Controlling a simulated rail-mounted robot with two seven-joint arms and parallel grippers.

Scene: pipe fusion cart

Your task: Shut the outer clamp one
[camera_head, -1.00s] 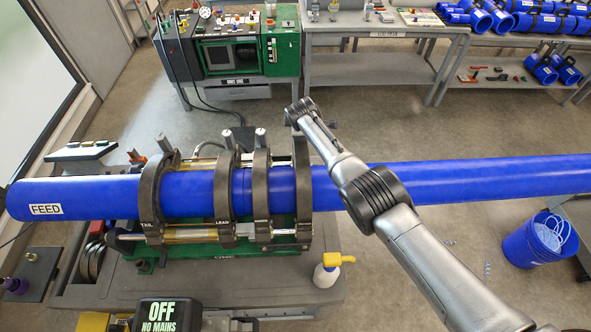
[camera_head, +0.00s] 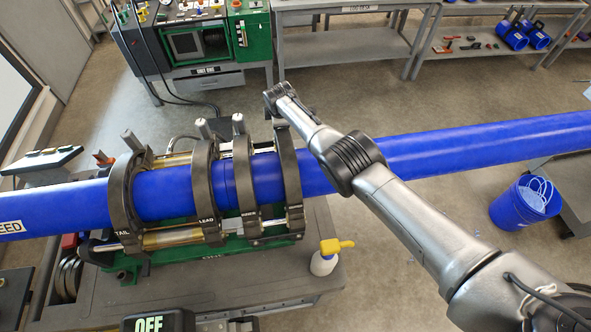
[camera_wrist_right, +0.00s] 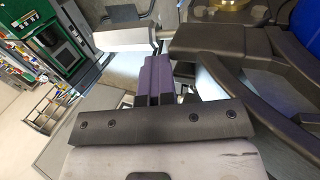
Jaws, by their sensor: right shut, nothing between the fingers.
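The dark ring clamp at the right end of the clamp row (camera_head: 289,178) arches over the blue pipe (camera_head: 155,195); I take it as outer clamp one. Its label is too small to read, and I cannot tell whether it is fully closed. My right arm reaches over the pipe just right of this clamp, its wrist beyond the pipe. In the wrist view my right gripper (camera_wrist_right: 158,65) is shut and empty, its purple fingers together beside dark clamp parts (camera_wrist_right: 225,45). A pale metal cylinder (camera_wrist_right: 125,38) is close to the fingertips; contact is unclear. My left gripper is out of view.
Clamps marked TAIL (camera_head: 122,200) and LEAD (camera_head: 203,185), and another clamp (camera_head: 245,175), stand to the left, with upright handles behind them. A yellow-topped bottle (camera_head: 325,262) stands on the cart front. A blue bucket (camera_head: 522,205) is on the floor at right.

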